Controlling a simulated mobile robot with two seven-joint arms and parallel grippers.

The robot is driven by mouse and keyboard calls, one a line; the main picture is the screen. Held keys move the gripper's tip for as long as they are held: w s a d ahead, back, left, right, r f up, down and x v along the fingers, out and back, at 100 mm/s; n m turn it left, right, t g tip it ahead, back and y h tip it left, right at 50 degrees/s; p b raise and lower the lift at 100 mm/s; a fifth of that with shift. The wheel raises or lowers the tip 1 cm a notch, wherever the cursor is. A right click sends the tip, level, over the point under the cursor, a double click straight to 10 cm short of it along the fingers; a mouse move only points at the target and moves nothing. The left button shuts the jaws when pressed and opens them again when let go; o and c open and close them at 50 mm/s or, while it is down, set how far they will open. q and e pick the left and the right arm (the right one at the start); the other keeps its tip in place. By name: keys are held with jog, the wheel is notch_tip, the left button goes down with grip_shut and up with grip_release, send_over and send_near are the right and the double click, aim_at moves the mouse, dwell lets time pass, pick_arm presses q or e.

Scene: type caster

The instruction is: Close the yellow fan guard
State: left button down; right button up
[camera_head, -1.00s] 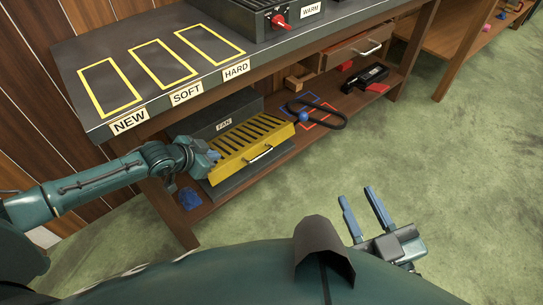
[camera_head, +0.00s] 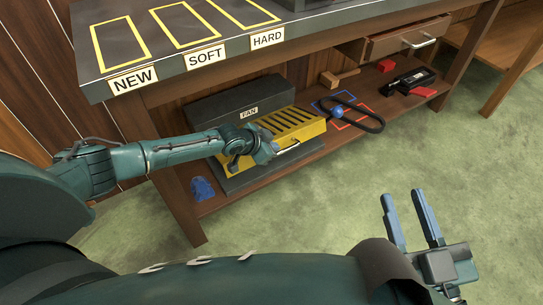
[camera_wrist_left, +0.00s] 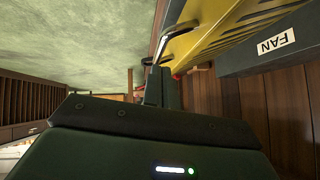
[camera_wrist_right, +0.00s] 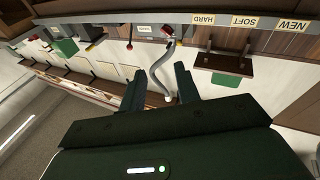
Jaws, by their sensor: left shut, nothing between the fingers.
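The yellow fan guard (camera_head: 302,122) is a slotted panel with a silver handle on its front edge. It juts out from the dark grey fan box (camera_head: 222,105) labelled FAN, on the lower shelf. My left gripper (camera_head: 268,150) is shut and empty at the guard's front, just left of the handle, and hides part of the guard. The left wrist view shows the guard (camera_wrist_left: 215,30) and the handle (camera_wrist_left: 157,62) close beyond the fingers; contact cannot be told. My right gripper (camera_head: 408,218) is open and empty, away from the bench over the floor.
A black loop with a blue knob (camera_head: 338,112) lies on the shelf right of the guard. A black tool (camera_head: 410,82) and red blocks lie further right. A blue lump (camera_head: 202,188) sits at the shelf's left. The bench top (camera_head: 140,75) overhangs the shelf. Green floor in front is clear.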

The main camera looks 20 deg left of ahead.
pick_arm(q)
jog(key=shift+w+a+f+b, duration=0.1)
jog(key=shift+f+b, duration=0.1)
jog(key=shift+f, duration=0.3)
jog(key=shift+w+a+f+b, duration=0.1)
jog(key=shift+f+b, duration=0.1)
jog(key=shift+f, duration=0.3)
pick_arm(e)
jog(key=shift+a, duration=0.15)
pick_arm(q)
jog(key=shift+s, duration=0.1)
pick_arm(e)
jog(key=shift+r, duration=0.15)
